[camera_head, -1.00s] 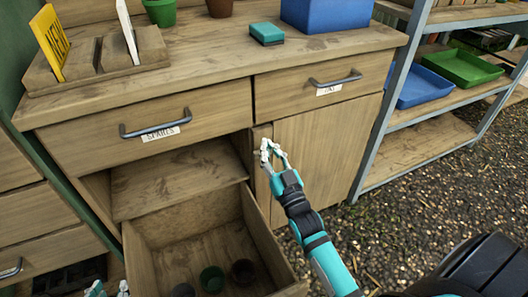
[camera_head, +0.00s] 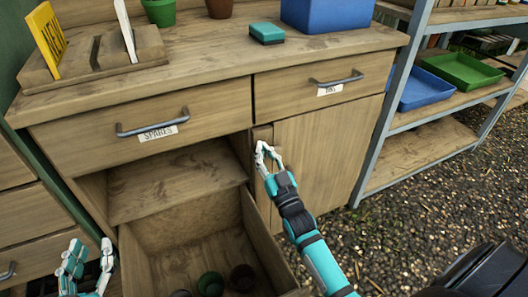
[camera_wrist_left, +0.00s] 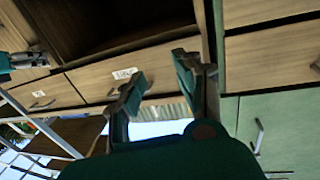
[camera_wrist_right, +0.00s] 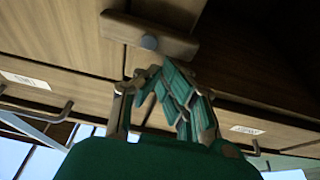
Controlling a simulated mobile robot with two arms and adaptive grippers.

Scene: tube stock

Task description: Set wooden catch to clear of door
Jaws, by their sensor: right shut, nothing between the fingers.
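The wooden catch (camera_wrist_right: 172,40) is a short wooden bar with a round grey pivot in the right wrist view. It lies crosswise over the edge of the cupboard door (camera_wrist_right: 60,30). In the head view the plain wooden door (camera_head: 318,150) is shut below the right drawer, and my right gripper's fingers are at its left edge. My right gripper (camera_head: 264,152) is shut and empty, with its fingertips close to the catch; I cannot tell if they touch. My left gripper (camera_head: 88,262) is open and empty at the lower left, also seen in the left wrist view (camera_wrist_left: 152,80).
A pulled-out lower drawer (camera_head: 262,240) holds dark pots (camera_head: 211,284), beside my right arm. Two upper drawers, labelled SPARES (camera_head: 158,132) and PINS (camera_head: 328,89), are shut. A metal shelf rack (camera_head: 385,125) stands to the right, with gravel floor in front.

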